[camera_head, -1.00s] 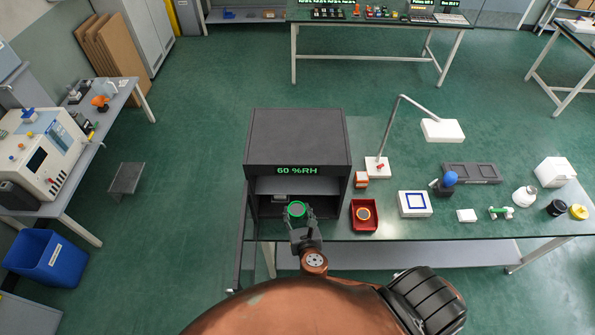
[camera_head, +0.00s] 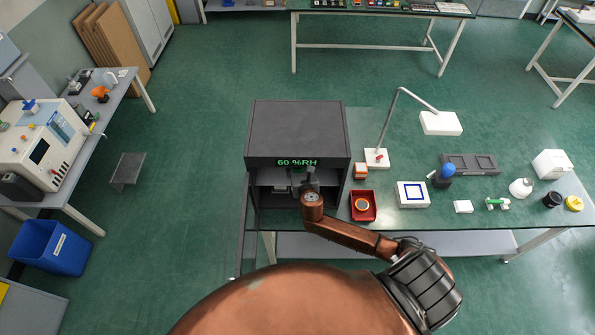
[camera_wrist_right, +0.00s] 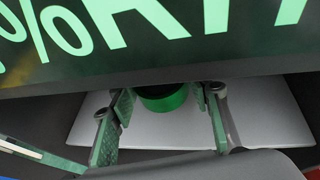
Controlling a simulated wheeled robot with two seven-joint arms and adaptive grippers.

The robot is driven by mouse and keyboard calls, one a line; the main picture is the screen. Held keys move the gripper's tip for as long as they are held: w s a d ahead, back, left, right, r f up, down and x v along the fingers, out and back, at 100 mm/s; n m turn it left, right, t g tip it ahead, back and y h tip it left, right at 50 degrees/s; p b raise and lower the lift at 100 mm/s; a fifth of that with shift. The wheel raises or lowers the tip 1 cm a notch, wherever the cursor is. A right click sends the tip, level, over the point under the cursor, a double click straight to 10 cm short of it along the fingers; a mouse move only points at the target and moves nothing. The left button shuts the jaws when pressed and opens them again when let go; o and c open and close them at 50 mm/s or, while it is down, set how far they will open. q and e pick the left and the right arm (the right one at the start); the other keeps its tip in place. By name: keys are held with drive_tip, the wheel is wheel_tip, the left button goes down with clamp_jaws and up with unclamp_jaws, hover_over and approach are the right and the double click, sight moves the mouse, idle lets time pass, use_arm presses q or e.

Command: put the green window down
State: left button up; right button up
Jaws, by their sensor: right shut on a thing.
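The green window (camera_wrist_right: 165,99), a short round piece with a green rim and dark middle, is between the fingers of my right gripper (camera_wrist_right: 168,106). The gripper is shut on it. In the head view the right gripper (camera_head: 307,181) reaches into the open front of the dark grey humidity cabinet (camera_head: 297,128), just under its "60 %RH" display. The window is mostly hidden there by the cabinet top and my gripper. In the right wrist view a pale grey plate (camera_wrist_right: 270,118) lies below and behind the window. I cannot tell whether they touch. My left gripper is out of view.
The cabinet's display panel (camera_wrist_right: 150,35) hangs close above the gripper.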

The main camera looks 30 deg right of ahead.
sight(298, 171)
wheel_tip(298, 171, down, 3)
drive_tip(key=shift+f, duration=0.15)
drive_tip(key=shift+w+f, duration=0.15)
drive_tip(key=shift+f, duration=0.3)
drive_tip(key=shift+f, duration=0.15)
drive_tip(key=o, duration=1.3)
drive_tip(key=v, duration=1.2)
